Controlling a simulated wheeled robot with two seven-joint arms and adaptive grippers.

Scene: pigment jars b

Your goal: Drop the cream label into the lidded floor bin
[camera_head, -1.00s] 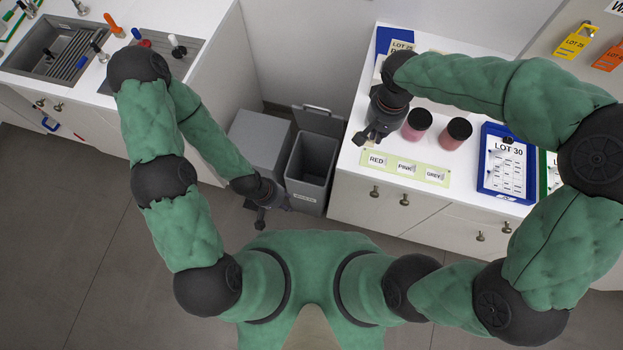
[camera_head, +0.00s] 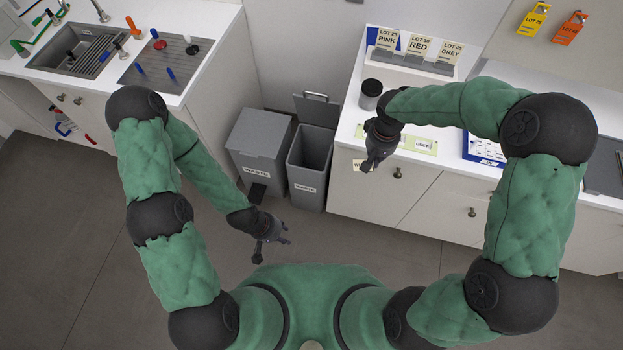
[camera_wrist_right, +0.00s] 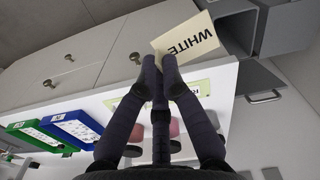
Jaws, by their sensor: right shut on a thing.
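The cream label (camera_wrist_right: 188,40), printed WHITE, is pinched between the fingertips of my right gripper (camera_wrist_right: 162,75). In the head view, a small part of the label (camera_head: 360,166) shows beside my right gripper (camera_head: 370,163), at the counter's front edge. Two grey floor bins stand left of that counter. The left bin (camera_head: 262,140), marked WASTE, has its lid down. The right bin (camera_head: 307,178), also marked WASTE, stands open with its lid (camera_head: 316,110) raised at the back. My left gripper (camera_head: 286,235) appears open and empty, in front of the bins.
The right counter (camera_head: 345,130) holds a dark-lidded jar (camera_head: 371,90), a pale green label strip (camera_head: 420,145), a blue-edged board (camera_head: 480,148) and a rack of LOT cards (camera_head: 415,68). A sink counter (camera_head: 190,25) stands at left. The floor before the bins is clear.

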